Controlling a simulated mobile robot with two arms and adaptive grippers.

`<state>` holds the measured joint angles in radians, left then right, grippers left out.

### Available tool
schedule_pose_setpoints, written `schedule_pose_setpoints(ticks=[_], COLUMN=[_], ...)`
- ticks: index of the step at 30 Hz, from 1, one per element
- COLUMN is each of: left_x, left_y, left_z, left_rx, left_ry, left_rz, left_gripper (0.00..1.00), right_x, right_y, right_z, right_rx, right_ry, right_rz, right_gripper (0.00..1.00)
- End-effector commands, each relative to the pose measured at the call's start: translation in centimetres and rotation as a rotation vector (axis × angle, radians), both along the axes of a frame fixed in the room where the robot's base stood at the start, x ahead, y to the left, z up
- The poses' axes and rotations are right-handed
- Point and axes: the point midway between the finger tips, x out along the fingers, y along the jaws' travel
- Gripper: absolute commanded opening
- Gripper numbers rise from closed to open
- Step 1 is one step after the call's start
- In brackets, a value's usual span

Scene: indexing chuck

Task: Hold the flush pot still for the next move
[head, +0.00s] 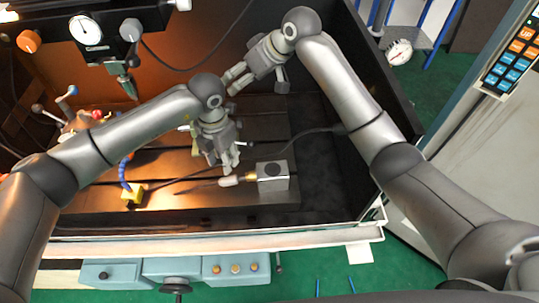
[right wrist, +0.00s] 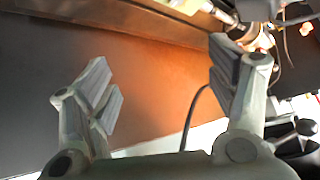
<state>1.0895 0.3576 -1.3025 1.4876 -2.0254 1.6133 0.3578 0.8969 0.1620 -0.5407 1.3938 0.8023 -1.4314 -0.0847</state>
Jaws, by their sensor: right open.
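A squat grey metal block with a dark round top, which looks like the flush pot (head: 273,177), sits on the dark machine table (head: 180,197). A brass fitting (head: 250,177) with a pale end sticks out of its left side. My left gripper (head: 230,165) points down just left of and behind the block, above the pale end. Its fingertips look apart from the block; their gap is not clear. My right gripper (head: 234,83) is farther back, above the table, fingers towards the left. In the right wrist view it is open, with nothing between its fingers (right wrist: 158,95).
A yellow block (head: 133,194) with a blue hose stands left on the table. A black cable (head: 310,132) runs behind the pot. The machine head with its gauge (head: 86,30) hangs at the upper left. A tank wall (head: 385,85) bounds the right side.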

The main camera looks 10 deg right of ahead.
Motion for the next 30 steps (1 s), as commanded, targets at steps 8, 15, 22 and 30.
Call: schedule_pose_setpoints(ticks=[8,15,22,30], left_x=[0.0,0.0,0.0,0.0], left_y=[0.0,0.0,0.0,0.0], left_z=[0.0,0.0,0.0,0.0], left_rx=[0.000,0.000,0.000,0.000], left_ry=[0.000,0.000,0.000,0.000], left_rz=[0.000,0.000,0.000,0.000], left_gripper=[0.36,0.36,0.36,0.36], right_x=[-4.3,-12.0,-14.4,-14.5], right_y=[-3.6,-4.0,-4.5,-4.5], right_z=[-10.1,-14.4,-16.0,-20.3], right_rx=[-0.471,-0.650,-0.692,-0.691], right_ry=[0.006,0.130,0.175,0.178], right_rz=[0.290,0.705,0.835,0.835], right_gripper=[0.79,0.79,0.79,0.79])
